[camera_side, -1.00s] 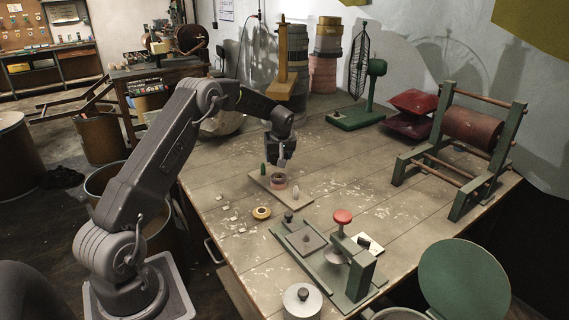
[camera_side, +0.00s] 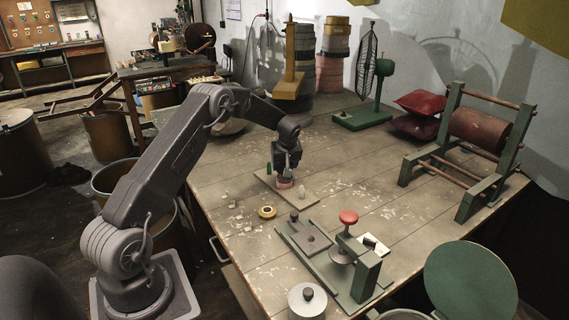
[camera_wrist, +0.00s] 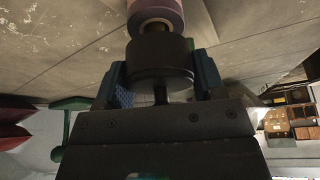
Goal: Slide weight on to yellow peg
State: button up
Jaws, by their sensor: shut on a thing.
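My gripper (camera_wrist: 161,80) is shut on a dark cylindrical weight (camera_wrist: 160,58), held between two blue fingers in the wrist view. A pinkish tape roll (camera_wrist: 156,10) with a pale centre is just beyond the weight; I cannot tell whether they touch. In the side view my gripper (camera_side: 287,166) is low over the peg board (camera_side: 305,203), directly above the pinkish roll (camera_side: 284,183). A green peg (camera_side: 269,167) stands on the board behind the roll and a white peg (camera_side: 301,191) in front. No yellow peg can be made out; the roll and gripper may hide it.
A green press (camera_side: 350,270) with a red knob (camera_side: 348,217) and a grey-lidded pot (camera_side: 307,301) stand in front. A green roller frame (camera_side: 480,150) is at the right.

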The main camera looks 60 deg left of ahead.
jog(key=shift+r, duration=0.2)
notch_tip(320, 180, up, 5)
notch_tip(320, 180, down, 7)
jog(key=o, duration=1.2)
jog(key=shift+o, duration=0.9)
jog(key=shift+r, duration=3.5)
